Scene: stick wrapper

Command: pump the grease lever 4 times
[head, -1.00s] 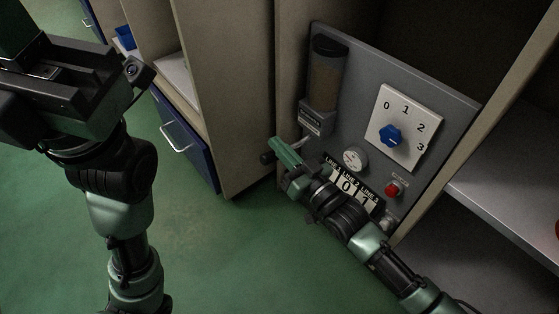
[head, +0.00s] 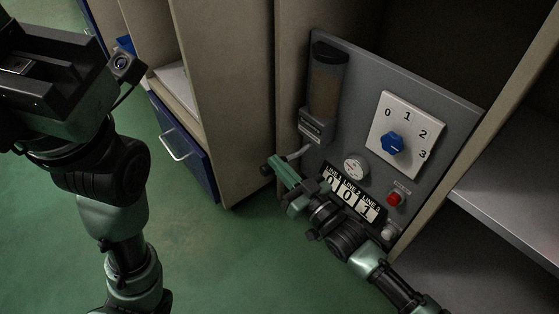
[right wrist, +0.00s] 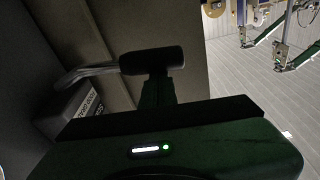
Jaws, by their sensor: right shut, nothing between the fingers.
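The grease lever is a grey rod (head: 299,152) with a black knob (head: 266,169), coming out of the pump block (head: 314,126) under a brown-filled reservoir (head: 327,82). In the right wrist view the black knob (right wrist: 153,60) stands just beyond my fingertips, with the rod (right wrist: 88,74) running left to the labelled block (right wrist: 78,112). My right gripper (head: 279,168) is shut and empty, its tips close against the knob; I cannot tell whether they touch. My left arm is raised at the left; its gripper housing (head: 62,75) shows, but its fingertips are cut off.
The grey panel (head: 440,110) also carries a blue dial knob (head: 393,144), a gauge (head: 355,168), a red button (head: 394,198) and line counters (head: 350,196), partly behind my right arm. A cabinet wall (head: 235,100) stands left of it, with a shelf (head: 510,205) at right.

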